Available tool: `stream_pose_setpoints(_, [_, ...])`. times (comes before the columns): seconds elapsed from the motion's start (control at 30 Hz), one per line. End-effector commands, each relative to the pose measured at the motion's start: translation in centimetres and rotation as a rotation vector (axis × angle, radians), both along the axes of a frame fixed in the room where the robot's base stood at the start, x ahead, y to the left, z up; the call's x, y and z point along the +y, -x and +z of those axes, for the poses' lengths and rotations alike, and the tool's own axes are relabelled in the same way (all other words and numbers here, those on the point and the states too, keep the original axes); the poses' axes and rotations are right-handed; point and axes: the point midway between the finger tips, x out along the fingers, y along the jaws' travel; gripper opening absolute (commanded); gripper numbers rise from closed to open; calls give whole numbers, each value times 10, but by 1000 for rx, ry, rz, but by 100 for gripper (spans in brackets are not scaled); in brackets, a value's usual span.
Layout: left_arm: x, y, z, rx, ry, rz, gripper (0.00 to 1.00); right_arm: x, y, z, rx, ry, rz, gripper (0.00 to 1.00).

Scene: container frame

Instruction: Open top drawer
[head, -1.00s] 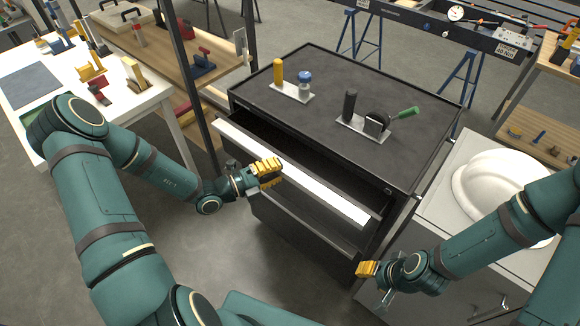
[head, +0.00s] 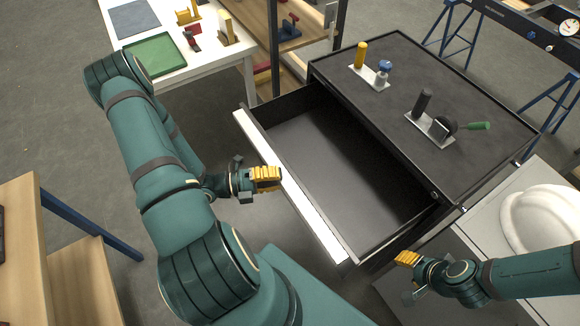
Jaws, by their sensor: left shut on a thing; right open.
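The top drawer (head: 335,165) of the dark cabinet (head: 400,75) is pulled well out and its inside looks empty. Its white front edge (head: 300,205) runs diagonally, apart from the cabinet body. My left gripper (head: 266,179), with yellow fingertips, is shut at the middle of this front edge, on the drawer front; the exact contact is hidden by the fingers. My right gripper (head: 407,259) is open and empty, near the cabinet's front right corner, apart from the drawer.
Clamp-like tools on small plates (head: 432,127) stand on the cabinet top. A white helmet (head: 540,215) lies on the grey cabinet at right. A white table (head: 185,60) is at upper left, and a wooden shelf unit (head: 65,250) at lower left.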

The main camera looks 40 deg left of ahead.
Motion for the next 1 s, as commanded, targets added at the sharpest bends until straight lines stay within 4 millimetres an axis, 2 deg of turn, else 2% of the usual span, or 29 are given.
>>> stream_pose_setpoints(0.1, [1,8,-5,12,-4,-3,0,0,0,1,1,-1,0,47])
stream_pose_setpoints(0.47, [2,9,-5,12,-5,-2,0,0,0,1,1,-1,0,47])
stream_pose_setpoints(0.5, [2,9,-5,12,-5,-2,32,0,0,1,1,-1,0,47])
stream_pose_setpoints(0.57, [2,9,-5,11,-4,-2,50,0,0,1,1,0,0,47])
stream_pose_setpoints(0.87, [3,8,-2,6,-4,-1,50,0,0,1,1,0,0,47])
stream_pose_setpoints(1.0, [9,14,-2,5,-5,1,50,0,0,1,1,0,1,47])
